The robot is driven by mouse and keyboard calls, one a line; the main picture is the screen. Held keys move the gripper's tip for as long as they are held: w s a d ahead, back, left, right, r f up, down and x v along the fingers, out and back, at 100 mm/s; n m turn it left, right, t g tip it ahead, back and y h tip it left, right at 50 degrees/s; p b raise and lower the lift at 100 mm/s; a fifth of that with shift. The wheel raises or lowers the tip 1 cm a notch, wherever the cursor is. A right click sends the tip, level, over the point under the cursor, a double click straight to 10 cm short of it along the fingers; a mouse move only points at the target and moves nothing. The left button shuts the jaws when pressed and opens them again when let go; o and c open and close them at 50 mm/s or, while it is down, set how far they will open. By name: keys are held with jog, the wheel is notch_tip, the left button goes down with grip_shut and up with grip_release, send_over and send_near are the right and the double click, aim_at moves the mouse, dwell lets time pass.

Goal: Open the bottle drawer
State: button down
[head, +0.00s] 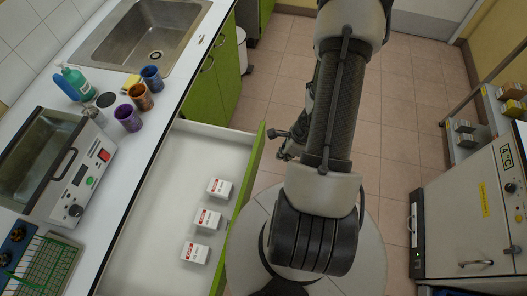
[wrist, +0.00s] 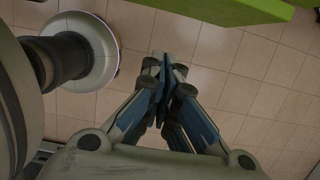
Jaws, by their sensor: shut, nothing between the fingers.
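A drawer (head: 165,200) below the left counter stands pulled out, with a white inside and a green front (head: 253,160). Several small white boxes with red labels, including one (head: 220,188) near the front, lie in it in a row; I see no bottles inside. I cannot tell from its contents whether it is the bottle drawer. My gripper (wrist: 164,62) is shut and empty above the tiled floor in the wrist view. In the head view it shows partly (head: 278,140) just right of the drawer front, much of it hidden behind my arm. A green panel edge (wrist: 215,12) crosses the top of the wrist view.
The counter holds a sink (head: 150,38), colored cups (head: 140,97), a green bottle (head: 76,82) and a bath device (head: 75,170). Green cabinet doors (head: 212,88) lie beyond the drawer. A white appliance (head: 480,210) stands at right.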

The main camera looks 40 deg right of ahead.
jog(key=w+a+f+b, duration=0.3)
jog(key=w+f, duration=0.2)
jog(key=f, duration=0.4)
jog(key=shift+a+f+b, duration=0.3)
jog(key=shift+b, duration=0.1)
jog(key=w+a, duration=0.1)
jog(key=w, duration=0.1)
jog(key=w+a+b, duration=0.1)
jog(key=w, duration=0.1)
jog(key=w+a+b, duration=0.1)
jog(key=w+a, duration=0.1)
jog(key=shift+s, duration=0.1)
jog(key=shift+d, duration=0.15)
